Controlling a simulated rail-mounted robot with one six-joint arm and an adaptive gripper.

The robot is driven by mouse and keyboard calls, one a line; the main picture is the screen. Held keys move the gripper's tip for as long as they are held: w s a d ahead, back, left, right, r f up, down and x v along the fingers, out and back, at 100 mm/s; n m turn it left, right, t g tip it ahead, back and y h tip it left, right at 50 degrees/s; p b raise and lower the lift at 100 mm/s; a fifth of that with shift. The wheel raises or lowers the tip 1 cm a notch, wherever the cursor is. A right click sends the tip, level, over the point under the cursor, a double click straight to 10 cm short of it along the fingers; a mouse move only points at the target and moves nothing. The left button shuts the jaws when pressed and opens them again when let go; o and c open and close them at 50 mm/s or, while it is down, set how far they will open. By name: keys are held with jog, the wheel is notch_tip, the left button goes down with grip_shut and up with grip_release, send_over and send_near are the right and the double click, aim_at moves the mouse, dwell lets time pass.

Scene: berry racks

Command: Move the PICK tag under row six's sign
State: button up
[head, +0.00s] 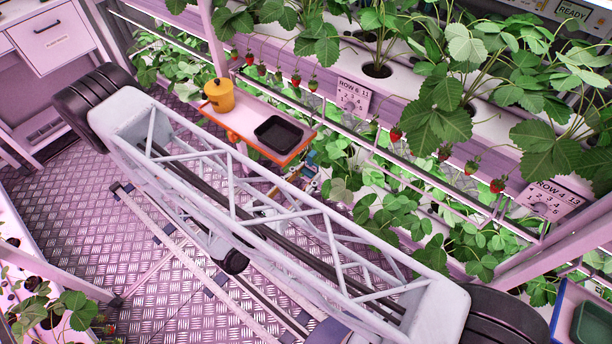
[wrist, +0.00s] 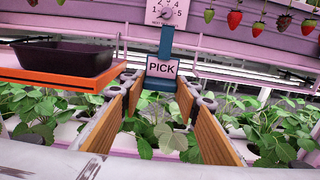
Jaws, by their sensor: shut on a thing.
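The PICK tag (wrist: 163,68) is a white label with dark lettering on a blue strip, upright in the wrist view. My gripper (wrist: 161,86) has two brown-faced fingers, one on each side of the tag, and is shut on it. The row six sign (head: 352,95) hangs on the pink rack rail in the head view. In the wrist view a white dial sign (wrist: 165,12) stands straight above the tag; its row name is cut off. The blue strip reaches its lower edge in the picture; I cannot tell whether they touch. The tag is not clear in the head view.
The row four sign (head: 553,200) is farther right. Strawberry plants and hanging berries line the rack.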

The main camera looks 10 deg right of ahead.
jog(key=shift+w+d, duration=0.1)
jog(key=f+x, duration=0.1)
jog(key=x, duration=1.4)
jog(key=shift+w+d+f, duration=0.15)
jog(key=shift+w+f, duration=0.05)
jog(key=shift+f, duration=0.05)
dwell(1.9)
dwell(0.4)
jog(key=o, duration=0.9)
jog(key=shift+s, duration=0.15)
